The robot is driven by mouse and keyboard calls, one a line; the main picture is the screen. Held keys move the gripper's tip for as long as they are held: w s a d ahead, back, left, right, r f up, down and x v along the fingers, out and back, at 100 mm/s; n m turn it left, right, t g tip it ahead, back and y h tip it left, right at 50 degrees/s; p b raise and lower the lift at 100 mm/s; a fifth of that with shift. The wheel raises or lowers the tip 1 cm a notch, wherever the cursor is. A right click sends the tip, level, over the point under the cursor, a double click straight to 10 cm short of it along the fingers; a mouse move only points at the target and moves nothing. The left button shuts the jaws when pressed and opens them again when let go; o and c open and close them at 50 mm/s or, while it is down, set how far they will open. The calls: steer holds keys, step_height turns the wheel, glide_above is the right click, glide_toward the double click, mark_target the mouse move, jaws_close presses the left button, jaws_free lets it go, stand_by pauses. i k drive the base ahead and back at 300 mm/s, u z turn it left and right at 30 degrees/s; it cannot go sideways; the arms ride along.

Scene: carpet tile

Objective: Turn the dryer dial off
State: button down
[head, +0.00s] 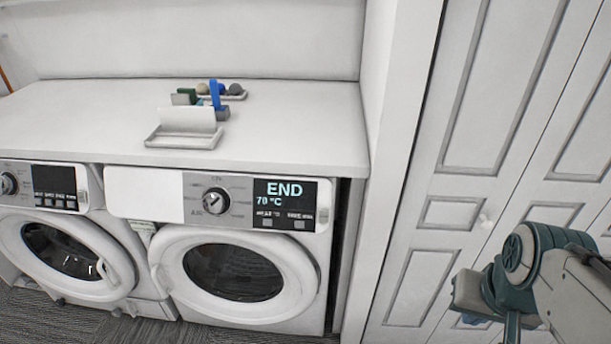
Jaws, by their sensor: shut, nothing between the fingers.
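The dryer (318,262), a white front-loading machine, stands under the counter in the middle of the head view. Its round dial (215,201) is on the grey part of its front panel, left of the display. The dial's pointer mark is too small to read surely. The lit display (285,203) reads "END" and "70 °C". The round door below is shut. My arm shows at the lower right, well apart from the dial, in front of the closet doors. My gripper's fingers are out of the picture. Nothing touches the dial.
A second white machine (20,222) with its own dial (8,184) stands to the left. The white counter (300,120) above holds a white tray (185,138) and small coloured items. A wall edge and panelled closet doors (480,110) stand to the right. Dark carpet shows below.

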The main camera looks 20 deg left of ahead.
mark_target(215, 201)
steer(key=u, duration=2.3)
steer(key=i, duration=0.3)
steer(key=u, duration=0.4)
